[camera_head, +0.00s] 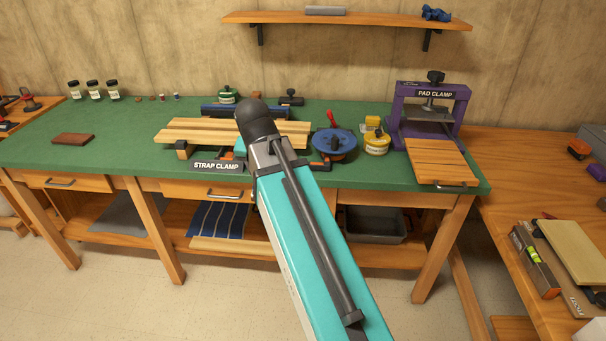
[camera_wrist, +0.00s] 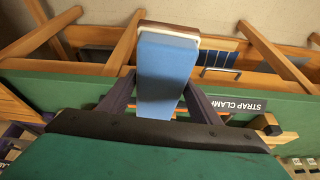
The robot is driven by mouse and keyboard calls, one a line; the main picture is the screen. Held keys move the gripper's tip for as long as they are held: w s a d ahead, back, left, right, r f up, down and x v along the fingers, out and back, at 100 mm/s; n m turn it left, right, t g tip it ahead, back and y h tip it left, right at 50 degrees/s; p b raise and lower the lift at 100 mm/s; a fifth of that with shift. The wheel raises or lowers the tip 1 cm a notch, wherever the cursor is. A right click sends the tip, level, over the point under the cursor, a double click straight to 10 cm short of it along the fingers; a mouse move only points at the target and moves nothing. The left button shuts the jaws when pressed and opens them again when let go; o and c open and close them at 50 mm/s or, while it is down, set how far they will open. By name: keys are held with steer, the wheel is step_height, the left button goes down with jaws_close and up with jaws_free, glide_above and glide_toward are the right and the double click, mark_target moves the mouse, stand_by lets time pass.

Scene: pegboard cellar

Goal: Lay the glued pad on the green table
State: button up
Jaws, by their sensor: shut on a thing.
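My gripper (camera_wrist: 162,88) is shut on the glued pad (camera_wrist: 167,65), a blue block with a white layer and a brown layer at its far end in the wrist view. One dark finger is on each side of the blue part. In the head view my own arm hides the gripper and the pad. The green table (camera_head: 112,160) runs along the wall and also shows in the wrist view (camera_wrist: 60,91). The pad appears in front of the table's edge in the wrist view; its height above the top cannot be told.
A brown piece (camera_head: 73,139) lies on the table's left part. Boards (camera_head: 185,131) lie in the strap clamp at the middle. A blue round tin (camera_head: 335,146), yellow pots (camera_head: 376,143) and the purple pad clamp (camera_head: 462,105) stand at right. Bare green top is at left.

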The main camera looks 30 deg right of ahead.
steer(key=w+a+n+y, duration=0.1)
steer(key=w+a+n, duration=0.1)
steer(key=a, duration=0.3)
steer(key=w+a+n+t+y, duration=0.1)
steer(key=w+a+n, duration=0.2)
steer(key=a+n, duration=0.2)
steer(key=shift+r+y, duration=0.25)
steer(key=shift+y, duration=0.05)
